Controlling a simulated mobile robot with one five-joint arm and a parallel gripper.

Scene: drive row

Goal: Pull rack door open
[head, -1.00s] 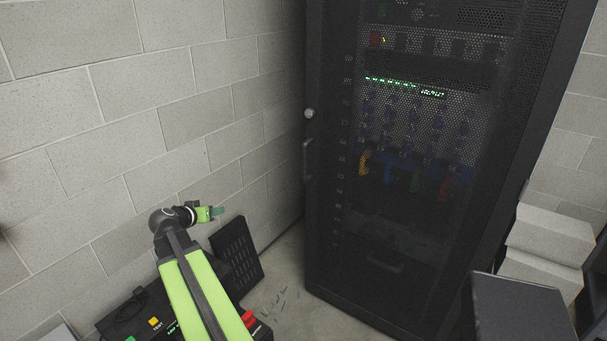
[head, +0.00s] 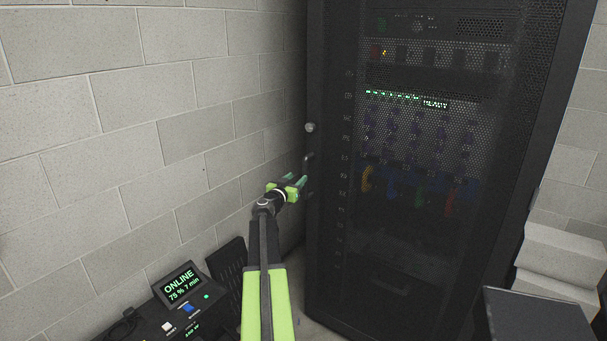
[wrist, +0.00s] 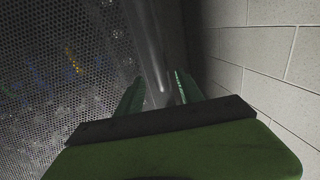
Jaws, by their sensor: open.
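The rack door (head: 400,230) is a dark perforated panel and looks closed. Its handle (head: 307,165) is a dark vertical bar on the left edge, below a round silver knob (head: 310,127). My gripper (head: 296,181) is open beside the handle, at about the height of its middle. In the wrist view the green fingers of my gripper (wrist: 155,90) stand apart, with the grey handle bar (wrist: 158,65) between them in the picture. I cannot tell whether either finger touches it. The perforated door (wrist: 60,80) fills the left of that view.
A block wall (head: 150,120) runs close along the left. A black unit with a lit screen (head: 180,284) stands at the lower left, next to a dark slotted panel (head: 230,275). White stacked blocks (head: 562,255) and a grey box (head: 535,318) are at the lower right.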

